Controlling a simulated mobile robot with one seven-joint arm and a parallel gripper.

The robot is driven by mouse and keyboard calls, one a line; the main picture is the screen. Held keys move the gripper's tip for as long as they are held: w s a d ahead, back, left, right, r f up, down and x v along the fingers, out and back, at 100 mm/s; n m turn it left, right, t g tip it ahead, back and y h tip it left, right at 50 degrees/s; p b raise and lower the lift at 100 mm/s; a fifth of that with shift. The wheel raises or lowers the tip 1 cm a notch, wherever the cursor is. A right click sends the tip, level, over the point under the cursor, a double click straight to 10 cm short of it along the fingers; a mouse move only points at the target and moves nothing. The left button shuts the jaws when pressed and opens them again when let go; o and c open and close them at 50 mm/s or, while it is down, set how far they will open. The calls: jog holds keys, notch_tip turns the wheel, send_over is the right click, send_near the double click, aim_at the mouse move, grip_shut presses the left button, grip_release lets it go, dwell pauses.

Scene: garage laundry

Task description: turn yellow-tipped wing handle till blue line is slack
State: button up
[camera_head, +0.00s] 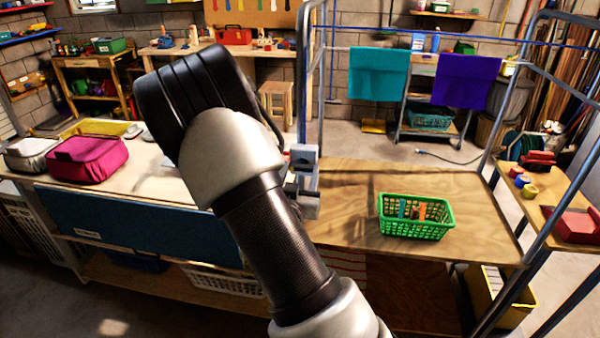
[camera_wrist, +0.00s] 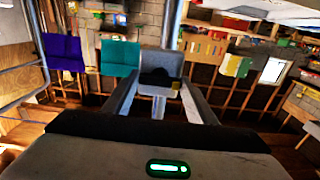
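A grey fitting (camera_head: 303,180) is on the metal post (camera_head: 303,80) at the table's edge, partly hidden by my arm. In the wrist view the grey body (camera_wrist: 160,65) carries a dark wing handle (camera_wrist: 156,77) with a yellow tip (camera_wrist: 176,86). My gripper (camera_wrist: 162,90) is open, its two fingers on either side of the handle in the picture; I cannot tell whether they touch it. My gripper is hidden behind my arm in the head view. A blue line (camera_head: 430,28) runs nearly straight across the metal frame.
A green basket (camera_head: 415,229) stands on the wooden tabletop (camera_head: 350,190). A pink bag (camera_head: 88,158) lies at left. Bare tabletop surrounds the basket.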

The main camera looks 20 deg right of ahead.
jog(key=shift+c, duration=1)
